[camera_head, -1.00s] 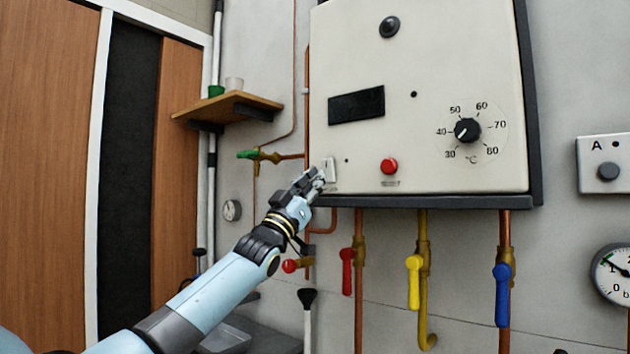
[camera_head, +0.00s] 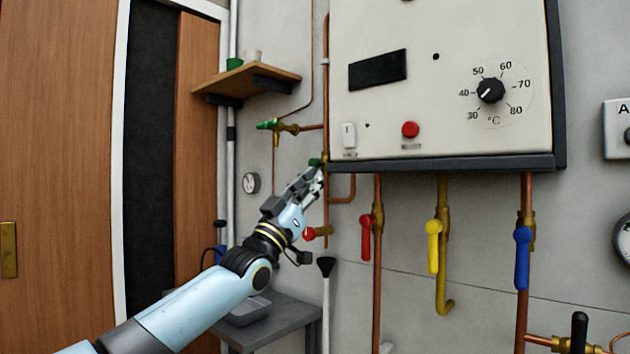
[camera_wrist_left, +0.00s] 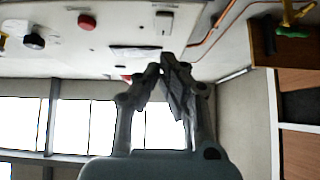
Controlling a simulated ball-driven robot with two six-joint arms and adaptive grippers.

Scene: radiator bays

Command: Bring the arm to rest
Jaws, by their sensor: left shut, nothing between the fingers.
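My left gripper (camera_head: 316,176) is shut and empty in the head view. It is below and left of the white rocker switch (camera_head: 349,136) on the boiler panel (camera_head: 430,120), close to the panel's lower left corner. My left arm reaches up to it from the lower left. In the left wrist view the fingers of the left gripper (camera_wrist_left: 162,66) come together at the tips with nothing between them. The switch also shows there (camera_wrist_left: 164,20), apart from the fingertips. My right gripper is in neither view.
Red (camera_head: 365,238), yellow (camera_head: 433,247) and blue (camera_head: 522,258) valve levers hang on pipes below the boiler. A wooden shelf (camera_head: 245,82) with cups and a green-handled valve (camera_head: 268,124) are up left. A grey table (camera_head: 285,325) stands below the arm.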

